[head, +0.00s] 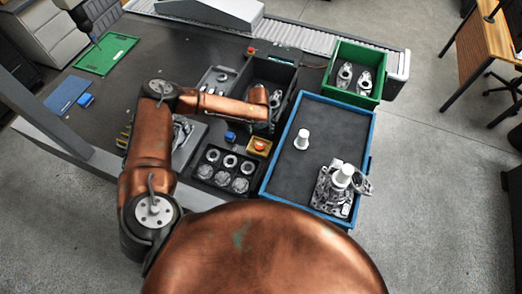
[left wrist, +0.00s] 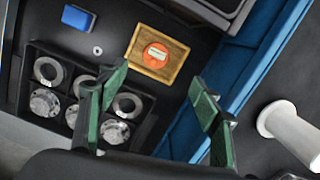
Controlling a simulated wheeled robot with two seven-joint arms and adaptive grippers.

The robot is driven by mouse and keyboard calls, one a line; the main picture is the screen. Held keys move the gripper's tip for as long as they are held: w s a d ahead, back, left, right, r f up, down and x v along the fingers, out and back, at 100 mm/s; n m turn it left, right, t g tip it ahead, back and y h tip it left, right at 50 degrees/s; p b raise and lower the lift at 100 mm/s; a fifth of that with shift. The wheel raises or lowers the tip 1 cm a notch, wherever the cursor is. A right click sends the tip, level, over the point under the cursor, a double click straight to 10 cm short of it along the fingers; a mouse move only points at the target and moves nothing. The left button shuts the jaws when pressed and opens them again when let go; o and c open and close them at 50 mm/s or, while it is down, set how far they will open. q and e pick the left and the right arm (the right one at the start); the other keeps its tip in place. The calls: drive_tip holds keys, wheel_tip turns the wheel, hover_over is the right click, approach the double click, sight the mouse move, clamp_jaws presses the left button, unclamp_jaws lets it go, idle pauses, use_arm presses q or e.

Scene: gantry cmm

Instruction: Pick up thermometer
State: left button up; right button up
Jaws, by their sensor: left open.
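A round orange object with a white strip (left wrist: 157,55) lies in a small square wooden-coloured tray (left wrist: 136,59). It looks like the thermometer, but I cannot read any marking. In the head view the round object (head: 260,146) shows small, just below my left arm's end. My left gripper (left wrist: 158,90) is open, with its two green-padded fingers apart and nothing between them. In the left wrist view the round object shows beyond the fingertips, between them and a little above. My right gripper is not in view.
A black holder (left wrist: 28,90) with several metal rings and discs stands beside the tray. A blue block (left wrist: 78,18) is near. A blue-rimmed bin (head: 370,135) holds white cylinders and a metal part. A green bin (head: 377,95) stands behind it.

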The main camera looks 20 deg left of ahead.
use_arm(q)
drive_tip(key=b, duration=0.3)
hover_over(260, 145)
drive_tip(key=f, duration=0.4)
drive_tip(key=shift+s+d+f, duration=0.25)
drive_tip(key=shift+d+f, duration=0.05)
drive_tip(key=shift+f, duration=0.65)
wheel_tip(260, 145, down, 2)
drive_tip(key=shift+f+b, duration=0.1)
drive_tip(key=shift+b, duration=0.2)
drive_tip(key=f, duration=0.5)
drive_tip(key=shift+w+a+f, duration=0.1)
drive_tip(key=shift+a+f, duration=0.2)
drive_tip(key=shift+a, duration=0.05)
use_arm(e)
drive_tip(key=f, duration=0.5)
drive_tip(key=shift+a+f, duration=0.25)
use_arm(q)
drive_tip(key=shift+c, duration=0.4)
drive_tip(key=c, duration=1.2)
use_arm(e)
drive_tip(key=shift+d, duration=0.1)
use_arm(q)
drive_tip(key=shift+r, duration=0.15)
